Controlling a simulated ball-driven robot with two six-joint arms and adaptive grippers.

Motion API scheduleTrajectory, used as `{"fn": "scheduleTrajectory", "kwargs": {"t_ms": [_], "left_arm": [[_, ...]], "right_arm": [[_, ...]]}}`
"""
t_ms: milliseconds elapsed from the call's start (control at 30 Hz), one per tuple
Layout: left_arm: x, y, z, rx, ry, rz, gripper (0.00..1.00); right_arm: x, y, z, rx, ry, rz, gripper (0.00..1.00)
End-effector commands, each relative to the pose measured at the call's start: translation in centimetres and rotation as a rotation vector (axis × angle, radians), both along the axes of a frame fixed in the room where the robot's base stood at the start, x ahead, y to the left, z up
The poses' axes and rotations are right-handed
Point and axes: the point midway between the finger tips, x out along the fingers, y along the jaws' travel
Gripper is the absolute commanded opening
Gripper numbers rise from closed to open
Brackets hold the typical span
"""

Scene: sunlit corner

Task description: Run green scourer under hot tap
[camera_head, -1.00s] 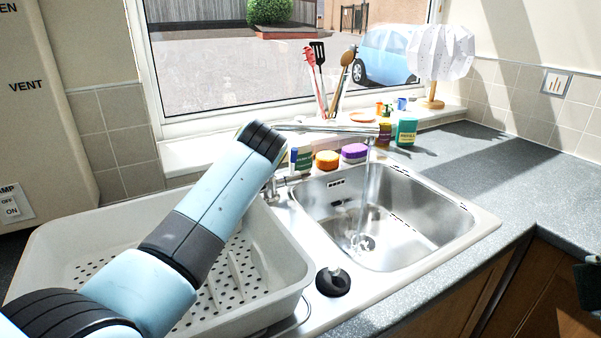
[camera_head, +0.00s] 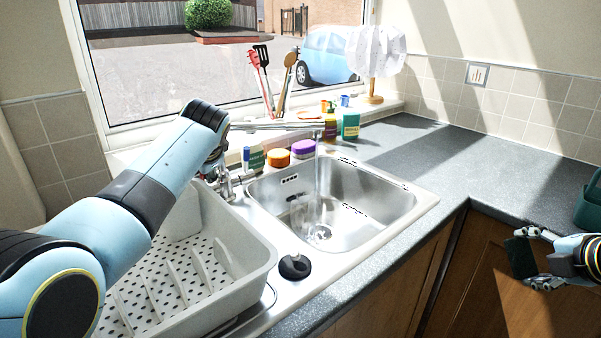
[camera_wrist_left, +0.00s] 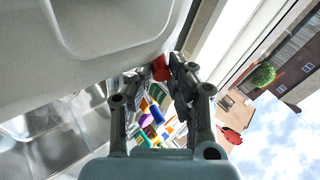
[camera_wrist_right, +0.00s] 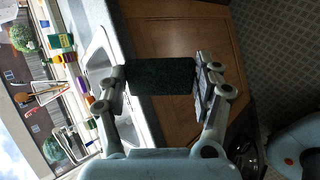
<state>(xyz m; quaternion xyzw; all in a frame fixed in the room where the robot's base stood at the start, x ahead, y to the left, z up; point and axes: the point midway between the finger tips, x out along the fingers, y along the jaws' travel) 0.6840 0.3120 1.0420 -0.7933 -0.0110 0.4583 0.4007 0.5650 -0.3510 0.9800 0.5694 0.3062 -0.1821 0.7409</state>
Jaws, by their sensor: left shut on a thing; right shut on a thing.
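The green scourer (camera_head: 521,258) is a dark flat pad held upright in my right gripper (camera_head: 537,261). It also shows between the fingers in the right wrist view (camera_wrist_right: 160,75). It is in front of the cupboard doors, to the right of the sink and apart from the water. My left gripper (camera_head: 216,165) is at the back left of the sink, at the tap (camera_head: 226,184), partly hidden by my arm. In the left wrist view a red piece (camera_wrist_left: 160,68), apparently the hot tap's handle, is at its fingertips. Water (camera_head: 318,175) runs from the spout (camera_head: 285,125) into the basin.
The steel sink (camera_head: 410,205) is empty except for the water. A white drainer tray (camera_head: 255,262) stands left, with a black plug (camera_head: 294,266) beside it. Sponges and bottles line the sink's back. A teal container (camera_head: 588,208) stands on the right worktop.

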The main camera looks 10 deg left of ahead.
Motion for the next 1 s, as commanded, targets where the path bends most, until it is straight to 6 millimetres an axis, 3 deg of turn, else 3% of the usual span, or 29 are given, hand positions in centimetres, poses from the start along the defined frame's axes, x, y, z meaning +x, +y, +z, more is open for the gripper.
{"fn": "scheduleTrajectory", "kwargs": {"t_ms": [100,167,433,767,800,967,1000], "left_arm": [[1.0,1.2,1.8,-0.067,0.067,0.006,0.0],[1.4,1.6,1.9,-0.107,0.099,0.006,0.0],[2.0,2.2,1.8,-0.233,0.208,0.003,0.0],[2.1,2.3,2.0,-0.241,0.215,0.003,0.0],[2.1,2.3,2.0,-0.24,0.214,0.003,0.2],[2.1,2.3,1.9,-0.241,0.215,0.003,0.41],[2.1,2.3,1.9,-0.241,0.216,0.003,0.41]], "right_arm": [[0.1,0.0,2.5,0.0,-0.004,0.001,0.42],[0.1,0.0,2.9,0.0,-0.004,0.001,0.42],[0.1,0.0,2.8,0.0,-0.003,0.0,0.42],[0.1,0.0,2.8,-0.001,-0.003,0.0,0.42],[0.1,0.0,2.8,-0.001,-0.003,0.0,0.42],[0.1,0.0,2.8,-0.001,-0.003,0.0,0.42],[0.1,0.0,2.8,-0.001,-0.003,0.0,0.42]]}}
